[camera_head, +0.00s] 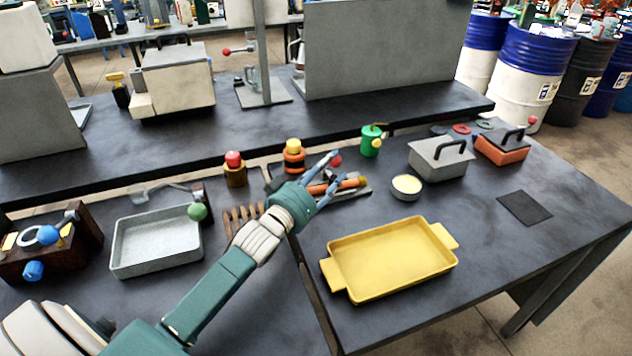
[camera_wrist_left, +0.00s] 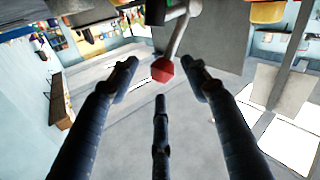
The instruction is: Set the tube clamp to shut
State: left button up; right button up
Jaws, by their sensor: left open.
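A red knob (camera_head: 335,160) shows just beyond the fingers of my left gripper (camera_head: 345,175) in the head view. In the left wrist view a red knob (camera_wrist_left: 162,70) on a pale grey lever (camera_wrist_left: 179,35) sits between and beyond my left gripper's open fingers (camera_wrist_left: 165,75). It looks close to the fingertips; I cannot tell whether they touch it. The knob's lever is mostly hidden behind my gripper in the head view. I cannot clearly make out the clamp body or tube. My right gripper is not in view.
A yellow tray (camera_head: 395,262) lies right of my left arm, a grey pan (camera_head: 158,240) left of it. Bottles (camera_head: 294,158), a green can (camera_head: 371,142) and a small round tin (camera_head: 406,187) stand around my gripper. Beyond is a rear bench (camera_head: 350,105).

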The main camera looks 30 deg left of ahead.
pick_arm(q)
jog(key=s, duration=0.8)
jog(key=shift+a, duration=0.15)
jog(key=shift+f, duration=0.15)
